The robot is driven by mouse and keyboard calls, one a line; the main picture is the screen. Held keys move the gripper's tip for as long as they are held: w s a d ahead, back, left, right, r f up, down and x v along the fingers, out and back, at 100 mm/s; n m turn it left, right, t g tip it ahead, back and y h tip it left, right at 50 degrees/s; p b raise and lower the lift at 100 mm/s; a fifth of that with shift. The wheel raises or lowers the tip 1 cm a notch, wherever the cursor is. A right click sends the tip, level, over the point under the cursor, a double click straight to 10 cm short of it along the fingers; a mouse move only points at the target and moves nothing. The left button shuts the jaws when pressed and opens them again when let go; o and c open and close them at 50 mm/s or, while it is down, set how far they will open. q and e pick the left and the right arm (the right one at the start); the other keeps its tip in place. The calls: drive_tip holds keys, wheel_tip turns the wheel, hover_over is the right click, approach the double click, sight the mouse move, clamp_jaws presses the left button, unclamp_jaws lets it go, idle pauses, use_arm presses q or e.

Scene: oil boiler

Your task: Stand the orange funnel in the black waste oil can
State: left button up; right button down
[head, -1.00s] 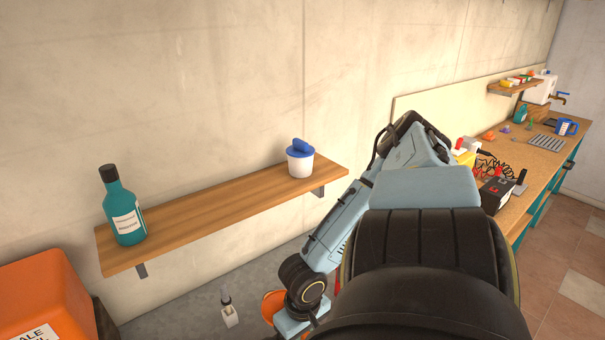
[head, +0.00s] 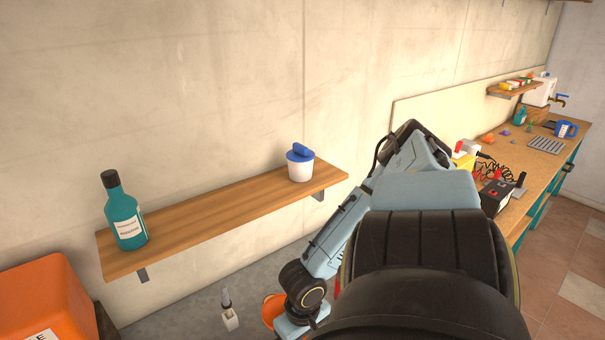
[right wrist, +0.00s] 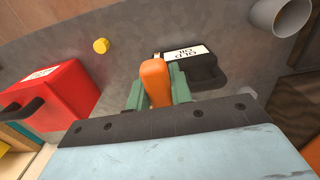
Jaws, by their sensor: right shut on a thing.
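The orange funnel (right wrist: 155,78) is between the green fingers of my right gripper (right wrist: 159,88), which is shut on it. In the head view part of the orange funnel (head: 271,309) shows beside my right wrist, low in the picture. The black waste oil can (right wrist: 205,72), with a white "OLD OIL" label, is just beyond the funnel in the right wrist view. The funnel overlaps its left end there; I cannot tell whether they touch. The can's opening is not clearly visible. My left gripper is not in view.
A red can (right wrist: 52,102) stands left in the right wrist view, near a yellow round cap (right wrist: 100,46); a grey pipe (right wrist: 282,15) is at upper right. In the head view a wall shelf (head: 220,213) holds a teal bottle (head: 126,220) and a white tub (head: 300,167).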

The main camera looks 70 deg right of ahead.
drive_tip(key=shift+f, duration=0.15)
drive_tip(key=shift+f+b, duration=0.7)
drive_tip(key=shift+f, duration=1.1)
drive_tip(key=c, duration=1.2)
unclamp_jaws()
drive_tip(key=shift+o, duration=0.2)
wheel_tip(320, 180, up, 14)
drive_tip(key=shift+f+p, duration=0.25)
drive_tip(key=shift+p, duration=0.35)
drive_tip(key=shift+s, duration=0.1)
